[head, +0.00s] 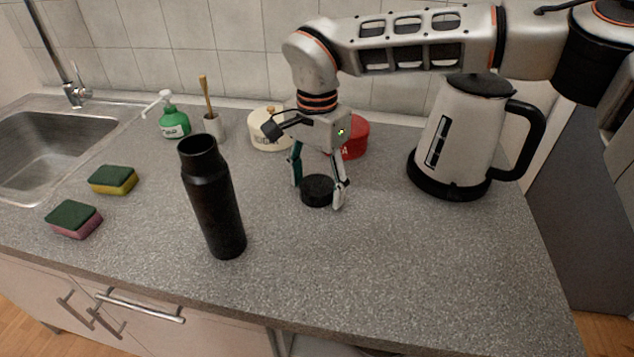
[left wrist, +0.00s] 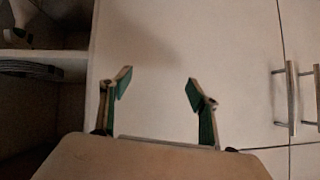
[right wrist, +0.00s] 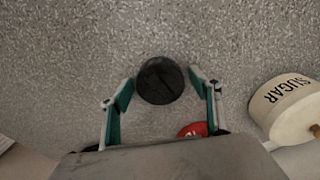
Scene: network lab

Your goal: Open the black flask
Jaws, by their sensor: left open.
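The black flask (head: 214,205) stands upright on the counter left of centre in the head view. Its dark round mouth shows at the top with no lid on it. A short round black lid (head: 318,190) lies on the counter to the right of the flask; it also shows in the right wrist view (right wrist: 160,80). My right gripper (head: 319,192) points down over the lid, with one finger on either side and small gaps between. It is open. My left gripper (left wrist: 160,88) is open and empty, facing a cabinet front in the left wrist view; it is outside the head view.
A white kettle (head: 460,135) stands to the right. A cream sugar tin (head: 268,130) and a red tin (head: 355,138) stand behind my right gripper. Two sponges (head: 113,180) (head: 74,219), a green soap bottle (head: 174,122) and the sink are left. The front right counter is clear.

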